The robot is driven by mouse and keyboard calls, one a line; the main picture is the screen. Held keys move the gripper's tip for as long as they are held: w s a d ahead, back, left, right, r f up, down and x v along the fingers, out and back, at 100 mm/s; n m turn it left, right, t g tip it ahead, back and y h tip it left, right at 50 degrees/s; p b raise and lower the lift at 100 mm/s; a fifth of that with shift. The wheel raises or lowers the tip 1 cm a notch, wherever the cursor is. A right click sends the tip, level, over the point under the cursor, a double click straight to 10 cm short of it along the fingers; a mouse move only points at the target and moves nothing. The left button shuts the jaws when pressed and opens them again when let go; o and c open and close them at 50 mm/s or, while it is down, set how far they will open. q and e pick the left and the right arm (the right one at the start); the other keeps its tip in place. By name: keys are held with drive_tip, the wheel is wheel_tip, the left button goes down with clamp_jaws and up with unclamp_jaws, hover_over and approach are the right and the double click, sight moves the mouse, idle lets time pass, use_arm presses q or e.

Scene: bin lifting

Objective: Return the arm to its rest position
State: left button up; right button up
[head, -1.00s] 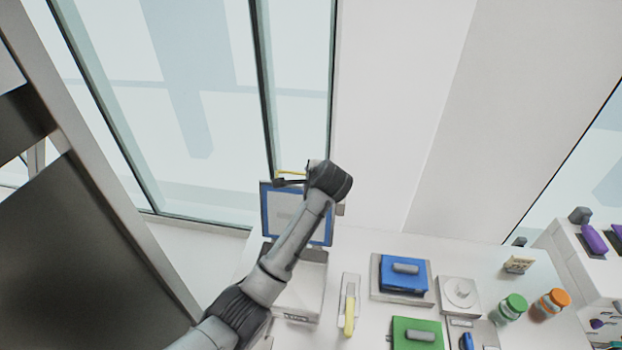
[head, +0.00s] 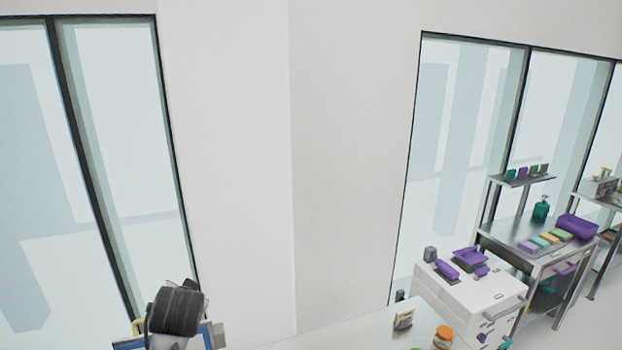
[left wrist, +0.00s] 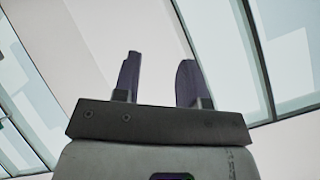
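My left arm's dark wrist end (head: 176,310) shows at the bottom left of the head view, in front of the blue-framed screen (head: 130,344). Its fingers cannot be made out there. In the left wrist view my left gripper (left wrist: 157,80) has its two dark fingers spread apart with nothing between them. Behind the fingers are only pale wall and window panes. My right gripper is in neither view.
A white table corner (head: 375,335) holds an orange-lidded jar (head: 443,336) and a small beige block (head: 404,318). A white drawer cabinet (head: 470,300) with purple items stands to the right. Farther right is a metal bench (head: 515,240) with a purple bin (head: 577,227).

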use_arm(q)
drive_tip(key=s+d+r+n+t+h+p, duration=0.1)
drive_tip(key=s+d+r+n+t+h, duration=0.2)
drive_tip(key=s, duration=0.6)
drive_tip(key=s+d+f+g+p, duration=0.1)
drive_tip(key=s+f+g, duration=0.2)
drive_tip(key=s+f, duration=0.6)
drive_tip(key=s+d+f+m+g+h+p, duration=0.1)
drive_tip(key=s+f+g+p, duration=0.1)
drive_tip(key=s+f, duration=0.7)
drive_tip(key=s+d+f+m+g+h+p, duration=0.1)
drive_tip(key=s+f+g, duration=0.3)
drive_tip(key=s, duration=1.5)
wheel_tip(320, 180, down, 5)
drive_tip(key=shift+s+r+p, duration=0.1)
drive_tip(key=shift+s+p, duration=0.2)
drive_tip(key=shift+p, duration=0.15)
